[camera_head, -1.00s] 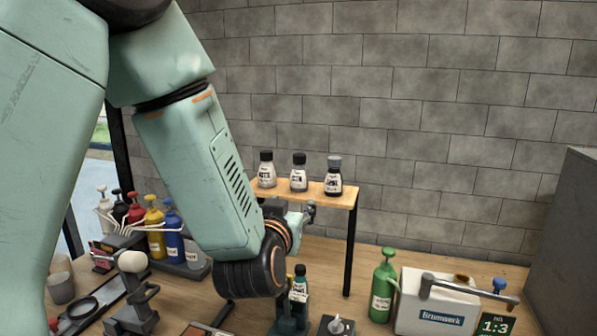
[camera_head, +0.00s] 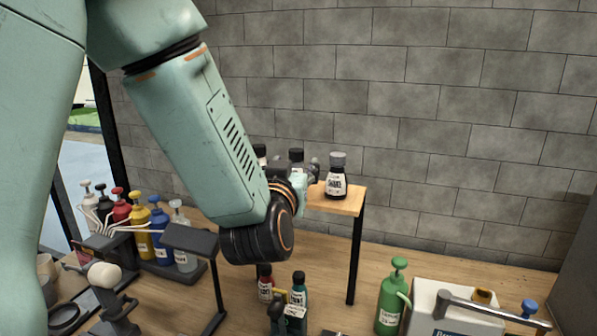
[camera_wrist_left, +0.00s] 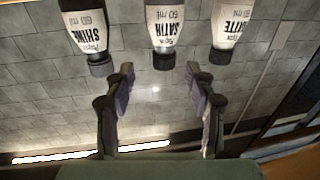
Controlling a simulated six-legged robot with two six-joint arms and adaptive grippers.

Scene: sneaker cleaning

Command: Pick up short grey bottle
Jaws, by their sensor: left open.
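Three short bottles stand on a small wooden shelf (camera_head: 340,203). The right one (camera_head: 337,178) is dark with a grey cap and a white label; the middle one (camera_head: 296,156) and left one (camera_head: 260,152) are mostly hidden behind my left arm. The left wrist view shows them upside down: the SHINE bottle (camera_wrist_left: 84,28), the SATIN bottle (camera_wrist_left: 164,25) and the MATTE bottle (camera_wrist_left: 231,25). My left gripper (camera_wrist_left: 161,74) is open and empty, its fingers spread either side of the SATIN bottle's line, apparently short of it. In the head view the gripper (camera_head: 308,178) is at shelf height, partly hidden.
A green pump bottle (camera_head: 392,297) and a white box (camera_head: 428,300) stand on the table at right. Small bottles (camera_head: 298,287) stand below the shelf. Several pump bottles (camera_head: 140,222) line the left. A grey brick wall (camera_head: 440,120) rises behind the shelf.

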